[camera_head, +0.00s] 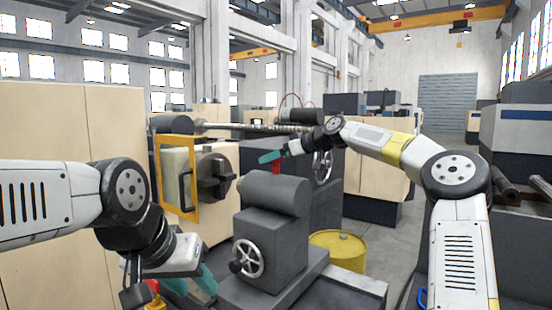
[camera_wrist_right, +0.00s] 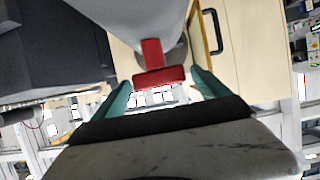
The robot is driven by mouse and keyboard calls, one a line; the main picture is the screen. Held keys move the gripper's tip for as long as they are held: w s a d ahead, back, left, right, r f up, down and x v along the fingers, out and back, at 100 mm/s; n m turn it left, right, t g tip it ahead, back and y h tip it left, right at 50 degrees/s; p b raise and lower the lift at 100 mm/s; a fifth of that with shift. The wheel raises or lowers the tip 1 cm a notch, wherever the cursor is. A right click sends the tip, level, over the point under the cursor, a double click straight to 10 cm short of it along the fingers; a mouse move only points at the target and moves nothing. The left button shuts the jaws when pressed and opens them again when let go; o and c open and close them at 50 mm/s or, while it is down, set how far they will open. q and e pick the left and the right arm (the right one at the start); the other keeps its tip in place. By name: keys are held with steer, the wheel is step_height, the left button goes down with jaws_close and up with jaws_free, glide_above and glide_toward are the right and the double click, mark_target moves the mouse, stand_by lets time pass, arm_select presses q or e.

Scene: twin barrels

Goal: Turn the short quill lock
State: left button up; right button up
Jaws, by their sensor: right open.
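The short quill lock (camera_head: 276,166) is a red T-shaped handle standing on top of the grey tailstock (camera_head: 272,192). My right gripper (camera_head: 268,157) is at the lock's upper end, its teal fingers seen from the side. In the right wrist view the red lock (camera_wrist_right: 158,76) shows its crossbar between the two spread fingertips, with gaps on both sides. The right gripper (camera_wrist_right: 161,82) is open and holds nothing. My left gripper (camera_head: 195,283) is low at the front left, away from the lock, with its teal fingers apart and no held object visible.
A spoked handwheel (camera_head: 247,258) sits on the tailstock's near side. A dark chuck (camera_head: 215,174) and a yellow-framed guard (camera_head: 176,178) stand behind left. A yellow barrel (camera_head: 338,250) stands to the right on the floor.

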steer(key=c, duration=1.4)
steer(key=shift+s+a+r+m+t+h, duration=0.1)
steer(key=shift+r+m+t+h, duration=0.05)
steer(key=shift+m+t+h, duration=2.15)
steer(key=shift+a+m+t+h, duration=0.15)
steer(key=shift+m+t+h, duration=0.15)
steer(key=shift+m+h, duration=1.3)
steer(key=shift+m, duration=0.2)
steer(key=shift+m+h, duration=2.8)
steer(key=shift+h, duration=0.5)
steer(key=shift+d+f+m+g+h, duration=0.1)
steer(key=shift+m+g+h, duration=0.35)
steer(key=shift+m+h, duration=0.6)
steer(key=shift+d+f+m+g+h, duration=0.1)
steer(key=shift+m+g+h, duration=0.35)
steer(key=shift+m+h, duration=0.55)
